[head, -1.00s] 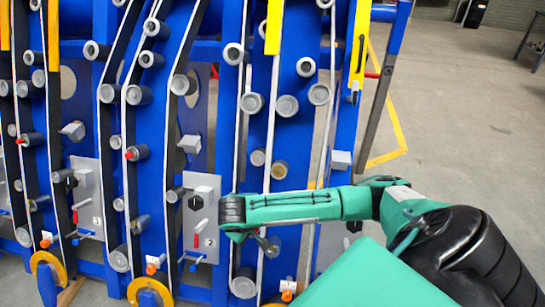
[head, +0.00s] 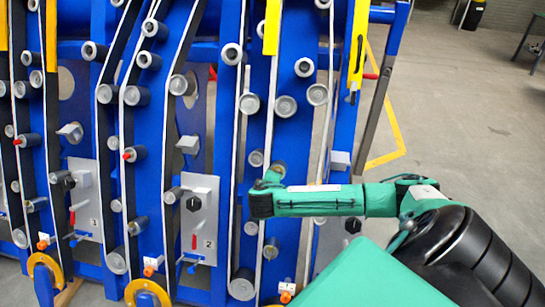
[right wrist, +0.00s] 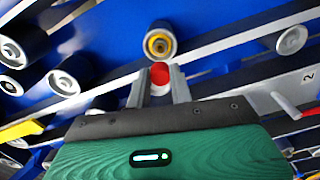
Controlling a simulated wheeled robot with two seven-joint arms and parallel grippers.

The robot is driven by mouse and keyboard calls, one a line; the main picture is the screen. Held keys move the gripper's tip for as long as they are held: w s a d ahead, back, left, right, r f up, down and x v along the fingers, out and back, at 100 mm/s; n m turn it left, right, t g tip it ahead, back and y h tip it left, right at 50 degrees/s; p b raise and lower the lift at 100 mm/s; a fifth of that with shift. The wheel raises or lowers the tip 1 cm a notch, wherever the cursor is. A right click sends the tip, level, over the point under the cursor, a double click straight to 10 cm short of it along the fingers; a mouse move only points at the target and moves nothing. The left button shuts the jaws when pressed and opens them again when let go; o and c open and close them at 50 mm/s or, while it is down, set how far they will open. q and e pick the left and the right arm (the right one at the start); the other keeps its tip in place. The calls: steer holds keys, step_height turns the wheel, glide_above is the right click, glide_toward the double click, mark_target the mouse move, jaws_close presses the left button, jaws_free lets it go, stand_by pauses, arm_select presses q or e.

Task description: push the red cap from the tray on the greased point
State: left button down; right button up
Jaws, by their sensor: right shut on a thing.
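My right gripper (right wrist: 160,85) is shut on the red cap (right wrist: 160,73), which shows between the two fingertips in the right wrist view. Just beyond the cap is a grey roller end with a yellow ring of grease (right wrist: 158,45), the greased point. The cap looks close in front of it and slightly below; I cannot tell whether they touch. In the head view my right gripper (head: 267,184) is beside that roller (head: 279,168), and its fingers and the cap are hidden. I cannot make out the tray. My left gripper is not in view.
The blue chassis (head: 222,150) carries several rollers and belts around the greased point. Other rollers hold red caps (head: 129,155). A grey panel with a black knob and red lever (head: 194,241) is left of my gripper. Open floor (head: 460,130) lies to the right.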

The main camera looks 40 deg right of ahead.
steer(key=b+x, duration=0.2)
steer(key=x, duration=0.2)
steer(key=shift+w+d+f, duration=0.1)
steer(key=shift+d+f, duration=0.15)
steer(key=shift+d, duration=0.1)
stand_by(0.4)
steer(key=shift+p, duration=0.3)
stand_by(0.6)
steer(key=shift+w+d+f, duration=0.1)
